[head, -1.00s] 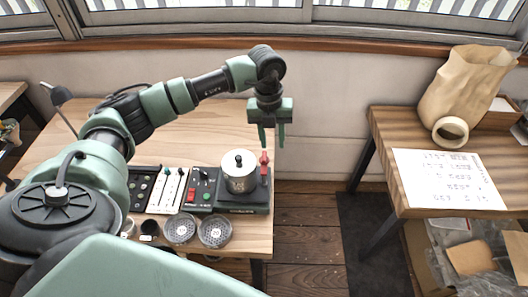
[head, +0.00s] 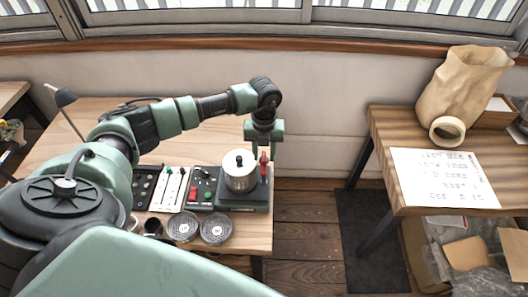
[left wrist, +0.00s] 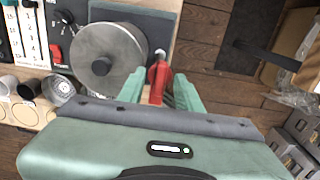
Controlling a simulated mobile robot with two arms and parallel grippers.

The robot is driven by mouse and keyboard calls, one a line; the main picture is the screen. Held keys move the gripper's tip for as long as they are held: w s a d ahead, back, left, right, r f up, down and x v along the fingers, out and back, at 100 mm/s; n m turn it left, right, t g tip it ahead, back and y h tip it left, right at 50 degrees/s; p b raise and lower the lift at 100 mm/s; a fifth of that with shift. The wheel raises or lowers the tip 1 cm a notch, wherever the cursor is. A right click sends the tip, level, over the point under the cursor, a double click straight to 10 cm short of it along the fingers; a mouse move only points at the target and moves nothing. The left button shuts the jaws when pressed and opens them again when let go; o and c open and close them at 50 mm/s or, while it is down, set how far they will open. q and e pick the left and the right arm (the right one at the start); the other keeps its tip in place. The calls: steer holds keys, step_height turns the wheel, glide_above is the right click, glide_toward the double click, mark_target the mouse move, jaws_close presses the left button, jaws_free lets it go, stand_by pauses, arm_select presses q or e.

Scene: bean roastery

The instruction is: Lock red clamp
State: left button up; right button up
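The red clamp (head: 264,164) stands at the right side of the small roaster's metal drum (head: 239,172), on a dark green base (head: 243,203). In the left wrist view the clamp (left wrist: 160,84) shows as an upright red handle beside the round drum (left wrist: 108,60). My left gripper (head: 264,149) is just over the clamp, pointing down. In the left wrist view its two green fingers (left wrist: 159,93) are spread, one on each side of the red handle, with visible gaps. The clamp's lower part is partly hidden. My right gripper is not in view.
The roaster's control panel (head: 204,187) with switches and sliders sits left of the drum. Two round perforated trays (head: 215,229) stand at the table's front edge. A second table (head: 386,129) at the right holds a paper sheet (head: 443,178) and a paper bag (head: 464,87).

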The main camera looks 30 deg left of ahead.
arm_select(q)
jaws_close()
steer(key=m+b, duration=0.2)
steer(key=b, duration=0.1)
steer(key=shift+w+f+m, duration=0.1)
steer(key=shift+f+m, duration=0.05)
steer(key=shift+m, duration=0.15)
steer(key=m+b, duration=0.4)
steer(key=shift+m, duration=0.3)
steer(key=m+b, duration=0.5)
steer(key=m, duration=0.1)
steer(key=shift+r+m+b, duration=0.15)
steer(key=shift+m+b, duration=0.65)
steer(key=shift+m, duration=0.4)
steer(key=shift+r+m+b, duration=0.1)
steer(key=shift+m+b, duration=0.7)
steer(key=shift+m, duration=0.4)
